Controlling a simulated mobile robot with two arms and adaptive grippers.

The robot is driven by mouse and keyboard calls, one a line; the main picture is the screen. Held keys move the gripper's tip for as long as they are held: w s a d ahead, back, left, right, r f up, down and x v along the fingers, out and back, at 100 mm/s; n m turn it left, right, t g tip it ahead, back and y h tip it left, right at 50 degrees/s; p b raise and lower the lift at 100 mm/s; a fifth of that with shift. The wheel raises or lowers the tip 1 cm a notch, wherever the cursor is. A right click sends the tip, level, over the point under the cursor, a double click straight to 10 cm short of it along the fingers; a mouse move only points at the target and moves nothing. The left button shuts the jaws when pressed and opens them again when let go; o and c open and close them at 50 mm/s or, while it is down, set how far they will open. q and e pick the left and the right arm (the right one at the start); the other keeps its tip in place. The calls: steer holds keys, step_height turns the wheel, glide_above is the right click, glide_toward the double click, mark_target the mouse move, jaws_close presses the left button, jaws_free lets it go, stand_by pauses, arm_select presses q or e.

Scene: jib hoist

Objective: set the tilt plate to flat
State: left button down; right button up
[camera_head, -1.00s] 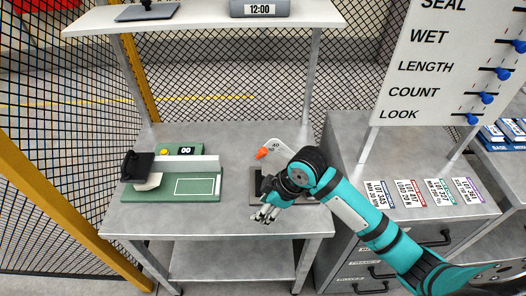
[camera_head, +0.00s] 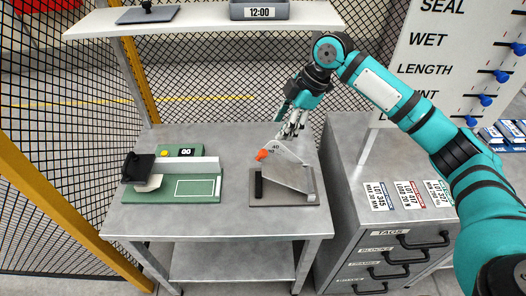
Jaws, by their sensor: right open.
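The tilt plate (camera_head: 288,175) is a light grey plate on a dark grey base (camera_head: 284,200) at the right of the bench. It looks tilted, with its far side raised above the base. A white scale marked 40 (camera_head: 280,147) stands behind it, with an orange knob (camera_head: 262,155) at its left. My right gripper (camera_head: 291,134) is open and points down by the plate's far edge, close to the scale. I cannot tell whether its fingers touch the plate or the scale. My left gripper is not in view.
A green fixture (camera_head: 184,189) with a black clamp (camera_head: 138,166) stands at the bench's left. A grey drawer cabinet (camera_head: 405,240) with label cards stands to the right. A white shelf (camera_head: 215,20) with a clock (camera_head: 259,10) spans above. The bench front (camera_head: 215,225) is clear.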

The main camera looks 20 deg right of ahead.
mark_target(265, 152)
steer(key=p+x, duration=0.2)
steer(key=x, duration=1.1)
steer(key=shift+r, duration=0.1)
jaws_close()
